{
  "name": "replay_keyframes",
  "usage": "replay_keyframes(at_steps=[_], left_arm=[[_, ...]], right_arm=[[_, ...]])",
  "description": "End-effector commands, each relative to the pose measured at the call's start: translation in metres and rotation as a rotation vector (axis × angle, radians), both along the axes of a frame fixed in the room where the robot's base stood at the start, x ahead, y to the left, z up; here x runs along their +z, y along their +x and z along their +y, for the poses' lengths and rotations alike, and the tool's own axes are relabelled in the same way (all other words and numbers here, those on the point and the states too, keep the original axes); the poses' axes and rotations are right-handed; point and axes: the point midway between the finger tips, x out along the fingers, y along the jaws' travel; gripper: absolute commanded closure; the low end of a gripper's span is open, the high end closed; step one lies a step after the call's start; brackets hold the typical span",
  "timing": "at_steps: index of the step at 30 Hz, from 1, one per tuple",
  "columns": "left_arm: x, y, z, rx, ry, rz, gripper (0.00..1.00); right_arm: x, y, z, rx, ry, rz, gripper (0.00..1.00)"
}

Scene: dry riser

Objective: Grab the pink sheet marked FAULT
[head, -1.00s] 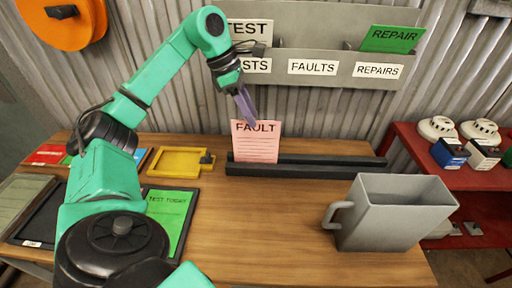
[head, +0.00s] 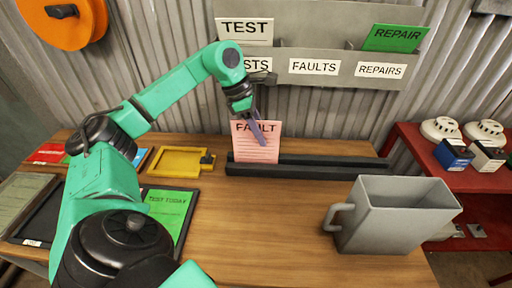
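The pink sheet marked FAULT (head: 256,150) stands upright at the left end of a black slotted rail (head: 310,166) on the wooden table. My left gripper (head: 258,132) comes down from above, and its purple-grey fingers overlap the sheet's upper part and cover part of the word FAULT. I cannot tell whether the fingers are around the sheet or only in front of it, nor whether they are parted. My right gripper is not in view.
A wall rack (head: 330,68) has pockets labelled FAULTS and REPAIRS, with a green REPAIR sheet (head: 394,38) and a white TEST sheet (head: 244,30). A grey jug (head: 392,214) stands at right. A yellow frame (head: 178,162) and green TEST TODAY sheet (head: 168,212) lie at left.

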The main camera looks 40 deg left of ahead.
Motion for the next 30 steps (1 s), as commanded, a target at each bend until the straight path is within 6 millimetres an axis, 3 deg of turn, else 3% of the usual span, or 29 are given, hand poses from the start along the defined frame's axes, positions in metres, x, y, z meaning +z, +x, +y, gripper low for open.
replay_keyframes(at_steps=[8, 12, 30], left_arm=[[-0.0009, 0.0000, 0.0001, 0.000, 0.000, 0.000, 0.60], [-0.0009, 0.0000, 0.0001, 0.000, 0.000, 0.000, 1.00], [-0.0008, 0.0000, 0.0000, 0.000, 0.000, 0.000, 1.00]], right_arm=[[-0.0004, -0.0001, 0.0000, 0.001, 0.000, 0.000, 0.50], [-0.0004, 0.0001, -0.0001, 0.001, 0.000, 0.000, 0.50], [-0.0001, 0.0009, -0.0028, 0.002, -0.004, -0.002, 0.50]])
